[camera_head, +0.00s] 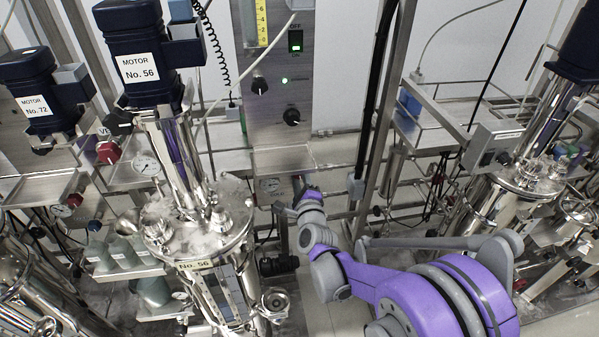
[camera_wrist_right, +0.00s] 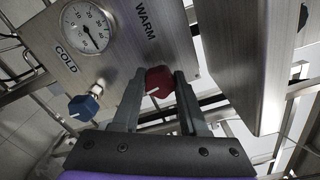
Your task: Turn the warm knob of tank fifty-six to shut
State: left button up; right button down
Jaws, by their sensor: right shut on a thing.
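The warm knob (camera_wrist_right: 159,83) is red with a white pointer line and sits under the word WARM on a steel panel (camera_wrist_right: 115,50) in the right wrist view. My right gripper (camera_wrist_right: 160,75) has one finger on each side of it and is shut on it. The pointer line runs toward the lower left. In the head view tank No. 56 (camera_head: 196,264) stands left of centre under its blue motor (camera_head: 135,50). My purple right arm reaches the low panel right of this tank; the knob is hidden there. My left gripper is not in view.
A blue knob (camera_wrist_right: 84,108) beside the word COLD and a round dial (camera_wrist_right: 86,27) are close to my right gripper. A steel column (camera_wrist_right: 237,60) stands at right. In the head view, another tank skid (camera_head: 495,200) stands right, and one marked 72 (camera_head: 33,105) left.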

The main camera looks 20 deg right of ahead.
jog(key=shift+m+p, duration=0.3)
jog(key=shift+m, duration=0.8)
jog(key=shift+c, duration=2.2)
grip_release()
jog(key=v, duration=1)
jog(key=shift+s, duration=0.4)
